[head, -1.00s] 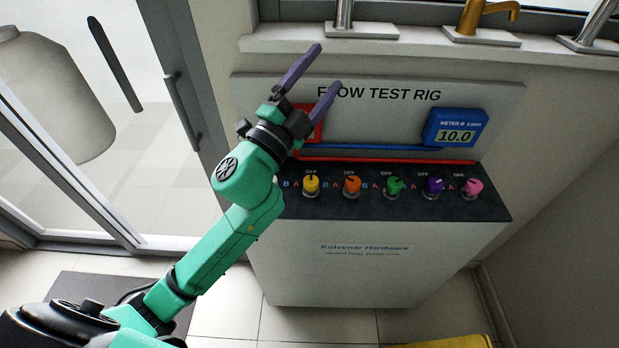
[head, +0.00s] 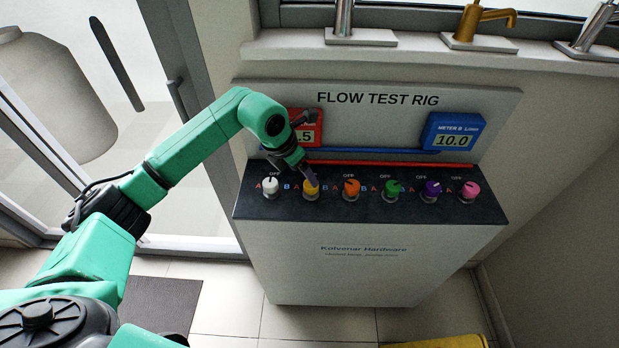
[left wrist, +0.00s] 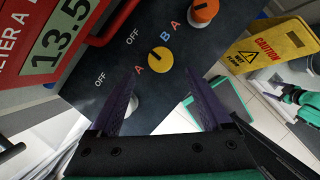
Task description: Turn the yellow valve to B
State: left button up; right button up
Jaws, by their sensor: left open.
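The yellow valve (head: 311,190) is a round knob on the dark top of the test rig, second from the left. In the left wrist view the yellow valve (left wrist: 160,60) has a dark pointer mark that looks turned towards OFF, with a red A on one side and a blue B on the other. My left gripper (left wrist: 163,84) is open and empty, its purple fingers on either side of the knob's line, seemingly just short of it. In the head view my left gripper (head: 309,177) is right above the knob and partly hides it. My right gripper (left wrist: 278,86) seems to show small at the right edge of the wrist view.
A white valve (head: 270,187) and an orange valve (head: 351,188) stand close on either side. Green (head: 392,188), purple (head: 432,188) and pink (head: 469,191) valves follow. Red meter A (left wrist: 50,40) reads 13.5; blue meter B (head: 453,133) reads 10.0. A yellow caution sign (left wrist: 272,46) stands on the floor.

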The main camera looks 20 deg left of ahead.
aim_at(309, 185)
pick_arm(q)
jog(key=p+x, duration=0.1)
jog(key=x, duration=0.4)
jog(key=shift+w+d+f, duration=0.15)
jog(key=shift+f, duration=0.1)
jog(key=shift+w+d+f, duration=0.1)
jog(key=shift+f, duration=0.45)
grip_shut()
jog(key=shift+w+f+m+b, duration=0.1)
jog(key=shift+m+b, duration=0.3)
jog(key=shift+b, duration=0.35)
jog(key=m+h+b, duration=0.1)
jog(key=m+b, duration=0.1)
jog(key=b, duration=0.1)
jog(key=m+g+b, duration=0.1)
jog(key=m+b, duration=0.2)
jog(key=b, duration=0.1)
jog(key=shift+w+g+h, duration=0.1)
jog(key=shift+g+h, duration=0.2)
jog(key=shift+h, duration=0.1)
jog(key=m+g+b, duration=0.1)
jog(key=m+b, duration=0.1)
jog(key=m, duration=0.1)
jog(key=shift+w, duration=0.1)
jog(key=shift+r+m+g+h+b, duration=0.15)
jog(key=shift+m+g+b, duration=0.15)
jog(key=shift+m, duration=0.45)
jog(key=shift+r+m+g+h+b, duration=0.15)
jog(key=shift+m+g+b, duration=0.15)
jog(key=shift+m, duration=0.45)
